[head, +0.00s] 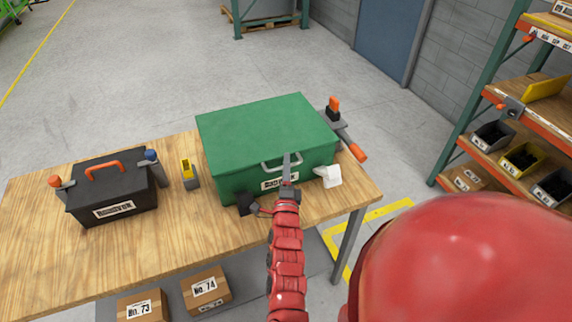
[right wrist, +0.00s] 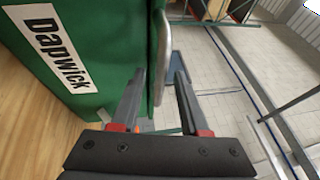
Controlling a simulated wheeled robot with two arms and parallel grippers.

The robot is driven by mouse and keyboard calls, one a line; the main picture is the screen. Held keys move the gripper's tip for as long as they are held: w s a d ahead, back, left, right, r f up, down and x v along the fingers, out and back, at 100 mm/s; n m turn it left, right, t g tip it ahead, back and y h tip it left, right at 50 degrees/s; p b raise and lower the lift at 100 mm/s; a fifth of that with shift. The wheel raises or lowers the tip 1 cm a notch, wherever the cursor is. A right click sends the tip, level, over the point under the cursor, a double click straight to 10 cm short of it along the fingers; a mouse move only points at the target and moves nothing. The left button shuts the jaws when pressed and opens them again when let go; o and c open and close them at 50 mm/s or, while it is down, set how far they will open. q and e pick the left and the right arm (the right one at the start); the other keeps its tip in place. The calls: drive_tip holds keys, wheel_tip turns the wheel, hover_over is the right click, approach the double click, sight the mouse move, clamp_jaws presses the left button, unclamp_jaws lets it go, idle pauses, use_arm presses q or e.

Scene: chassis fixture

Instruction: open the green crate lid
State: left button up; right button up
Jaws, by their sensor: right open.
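The green crate (head: 225,182) stands on the wooden table, and its green lid (head: 265,128) lies flat and shut on top. A pale metal handle (head: 268,166) is on the front side above a white label (head: 280,183). My right gripper (head: 291,160) is in front of the handle and partly covers it. In the right wrist view the open fingers (right wrist: 160,75) are on either side of the handle (right wrist: 162,50), beside the crate's green front (right wrist: 110,40). I cannot tell whether they touch it. My left gripper is not in view.
A black toolbox (head: 105,190) with an orange handle and a yellow-grey object (head: 190,175) stand left of the crate. An orange-ended clamp (head: 345,135) and a white object (head: 329,176) are at its right. Shelves (head: 535,100) stand at right. The table's front left is clear.

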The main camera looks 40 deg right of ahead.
clamp_jaws()
drive_tip(key=shift+f, duration=0.1)
idle(1.3)
